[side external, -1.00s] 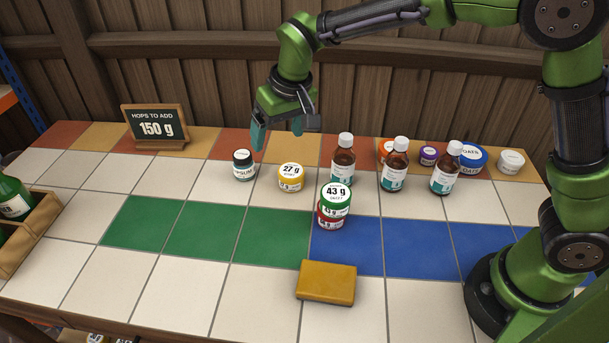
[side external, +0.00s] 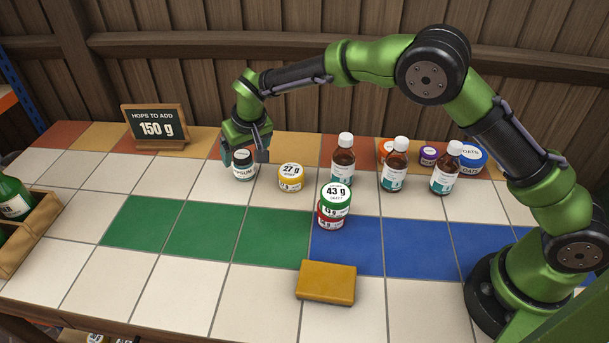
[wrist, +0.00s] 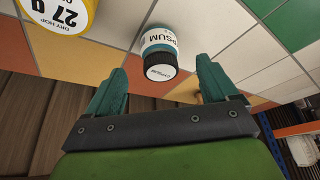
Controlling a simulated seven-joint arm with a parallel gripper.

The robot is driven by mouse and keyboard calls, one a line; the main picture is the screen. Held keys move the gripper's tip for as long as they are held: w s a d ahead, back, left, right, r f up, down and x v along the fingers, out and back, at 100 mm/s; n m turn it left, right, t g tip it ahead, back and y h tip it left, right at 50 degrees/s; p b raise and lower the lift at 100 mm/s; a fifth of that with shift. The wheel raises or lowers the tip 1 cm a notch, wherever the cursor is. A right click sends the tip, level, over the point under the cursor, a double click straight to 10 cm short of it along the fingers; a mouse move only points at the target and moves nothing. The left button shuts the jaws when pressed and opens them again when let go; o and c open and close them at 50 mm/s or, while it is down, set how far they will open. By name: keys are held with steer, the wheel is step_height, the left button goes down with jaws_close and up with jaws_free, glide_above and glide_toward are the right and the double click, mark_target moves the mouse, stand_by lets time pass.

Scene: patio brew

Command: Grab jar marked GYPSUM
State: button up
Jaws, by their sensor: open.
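A yellow-lidded 27 g tin (side external: 290,178) stands just right of the jar. The "HOPS TO ADD 150 g" sign (side external: 155,126) stands back left.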

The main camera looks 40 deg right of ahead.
mark_target(243, 155)
steer(key=shift+w+x, duration=0.15)
steer(key=shift+x, duration=1.25)
steer(key=shift+w+x, duration=0.1)
steer(key=shift+x, duration=1.3)
steer(key=shift+r, duration=0.2)
steer(key=shift+c, duration=0.4)
steer(key=c, duration=1.1)
